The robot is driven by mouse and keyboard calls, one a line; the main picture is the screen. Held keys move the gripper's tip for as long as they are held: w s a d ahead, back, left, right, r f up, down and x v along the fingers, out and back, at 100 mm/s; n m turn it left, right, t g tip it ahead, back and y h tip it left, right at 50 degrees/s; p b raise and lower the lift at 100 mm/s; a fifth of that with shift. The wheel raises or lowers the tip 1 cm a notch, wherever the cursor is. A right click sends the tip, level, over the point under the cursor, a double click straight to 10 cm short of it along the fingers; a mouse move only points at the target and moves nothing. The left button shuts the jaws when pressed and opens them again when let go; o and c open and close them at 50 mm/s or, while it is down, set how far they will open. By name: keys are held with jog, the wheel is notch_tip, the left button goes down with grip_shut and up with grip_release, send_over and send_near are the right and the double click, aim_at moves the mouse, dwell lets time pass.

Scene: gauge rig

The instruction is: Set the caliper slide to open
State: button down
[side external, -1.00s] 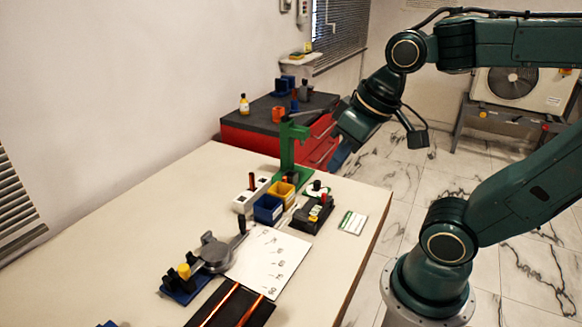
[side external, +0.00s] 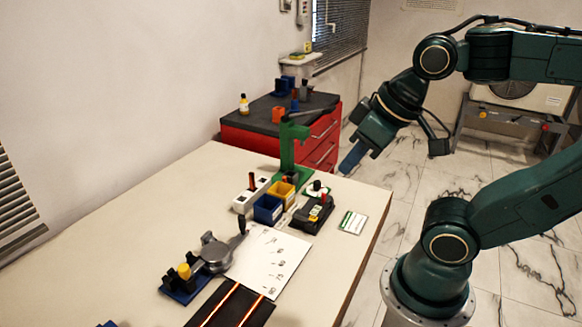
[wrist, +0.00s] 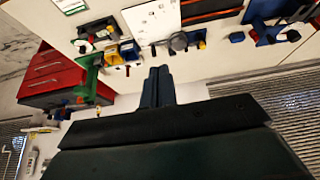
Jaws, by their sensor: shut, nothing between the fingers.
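I cannot tell for certain which part is the caliper slide. A grey round fixture (side external: 216,254) with a black-tipped lever sits beside a blue base (side external: 184,288) that carries a yellow knob (side external: 184,271). The fixture also shows in the wrist view (wrist: 178,42). A green upright stand (side external: 287,150) with a side arm rises at the far end of the table. My gripper (side external: 348,163) is shut and empty, in the air to the right of the stand and apart from everything. Its blue fingers lie together in the wrist view (wrist: 158,74).
Blue and yellow bins (side external: 268,208), a white socket block (side external: 246,198) and a black box (side external: 312,216) crowd the stand's foot. A white sheet (side external: 272,255) and a black plate with glowing orange strips (side external: 232,305) lie nearer. The table's left side (side external: 130,235) is clear.

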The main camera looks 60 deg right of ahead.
dwell(0.4)
jog(key=c, duration=1.4)
grip_release()
jog(key=shift+w+d, duration=0.1)
jog(key=shift+w, duration=0.05)
jog(key=m+g, duration=0.6)
jog(key=m, duration=0.3)
send_over(324, 194)
notch_tip(324, 194, down, 16)
jog(key=shift+r, duration=0.2)
notch_tip(324, 194, down, 14)
jog(key=shift+r, duration=0.1)
